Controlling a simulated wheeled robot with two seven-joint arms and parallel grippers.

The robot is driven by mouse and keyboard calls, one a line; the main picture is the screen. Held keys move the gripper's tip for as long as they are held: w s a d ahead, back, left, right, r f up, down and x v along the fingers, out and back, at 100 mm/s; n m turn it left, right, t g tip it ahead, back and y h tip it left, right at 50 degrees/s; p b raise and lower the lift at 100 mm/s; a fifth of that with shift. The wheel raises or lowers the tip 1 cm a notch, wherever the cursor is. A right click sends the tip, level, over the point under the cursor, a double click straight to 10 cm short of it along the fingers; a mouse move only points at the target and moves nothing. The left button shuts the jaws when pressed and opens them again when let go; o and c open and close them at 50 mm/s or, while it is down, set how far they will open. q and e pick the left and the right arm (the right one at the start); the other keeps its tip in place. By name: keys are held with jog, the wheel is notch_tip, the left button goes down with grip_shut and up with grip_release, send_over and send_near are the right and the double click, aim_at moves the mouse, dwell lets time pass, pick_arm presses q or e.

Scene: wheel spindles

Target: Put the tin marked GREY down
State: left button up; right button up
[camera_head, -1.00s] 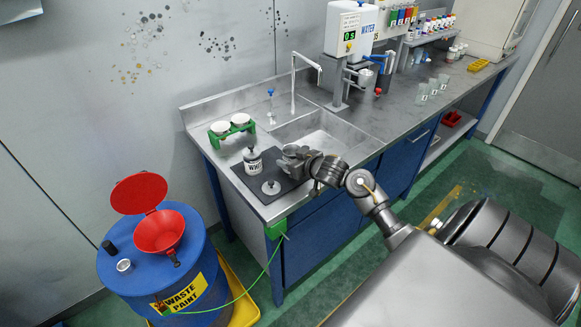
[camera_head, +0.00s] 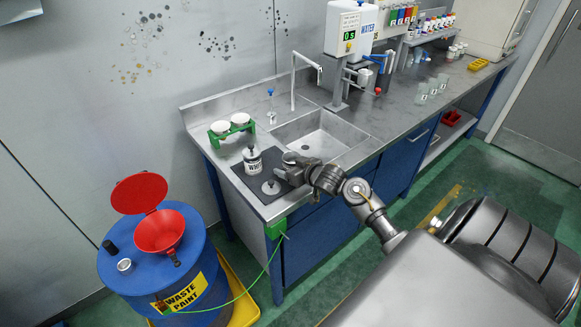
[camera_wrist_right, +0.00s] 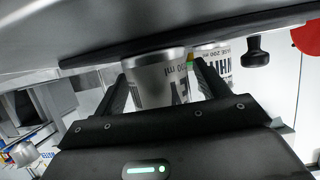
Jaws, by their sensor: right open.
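The tin marked GREY appears in the right wrist view as a silvery tin (camera_wrist_right: 160,82) with part of a dark label, upside down in the picture. It is between the two fingers of my right gripper (camera_wrist_right: 165,88), and its base appears to meet the dark mat (camera_wrist_right: 185,48). My right gripper (camera_head: 283,169) is open around it, low over the mat's right side (camera_head: 243,172). In the head view I cannot separate this tin from the gripper. A white tin (camera_head: 253,160) with black lettering stands left of the gripper; it also shows in the wrist view (camera_wrist_right: 215,62). My left gripper is out of view.
A green rack with white cups (camera_head: 232,126) is behind. The sink (camera_head: 318,135) is to the right. A blue drum with a red funnel (camera_head: 158,232) stands left of the bench.

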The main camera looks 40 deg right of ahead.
jog(key=shift+r, duration=0.1)
jog(key=shift+s+r, duration=0.1)
jog(key=shift+s, duration=0.1)
jog(key=v, duration=1.1)
jog(key=shift+s, duration=0.3)
jog(key=shift+r, duration=0.1)
